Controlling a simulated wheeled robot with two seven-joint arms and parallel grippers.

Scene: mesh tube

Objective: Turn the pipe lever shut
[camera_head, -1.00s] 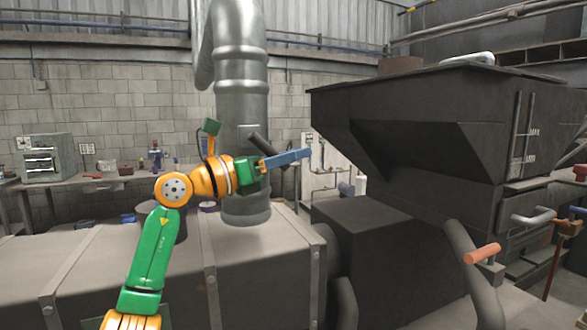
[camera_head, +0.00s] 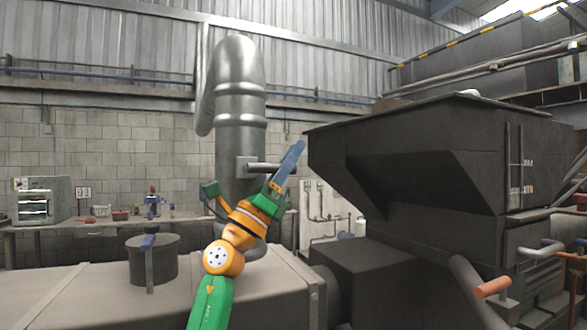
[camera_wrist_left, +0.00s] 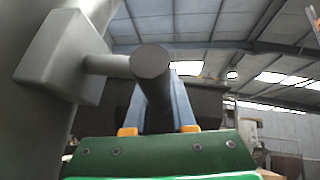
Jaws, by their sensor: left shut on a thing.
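The pipe lever (camera_head: 270,167) is a dark grey bar on a small block (camera_head: 242,168) on the side of the large silver pipe (camera_head: 238,100). In the head view it lies about level, pointing right. My left gripper (camera_head: 297,150) has blue fingers that point up and right across the bar. In the left wrist view the lever (camera_wrist_left: 151,64) comes end-on toward the camera from its block (camera_wrist_left: 60,55), with the blue fingers (camera_wrist_left: 183,105) around it. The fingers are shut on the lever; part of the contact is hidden. My right gripper is not in view.
A big dark hopper (camera_head: 430,150) stands right of the pipe, close to the fingertips. A grey duct box (camera_head: 90,295) runs below, with a dark cylinder (camera_head: 152,262) on it. A workbench (camera_head: 95,228) stands along the back wall. A pipe with an orange handle (camera_head: 492,287) is at lower right.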

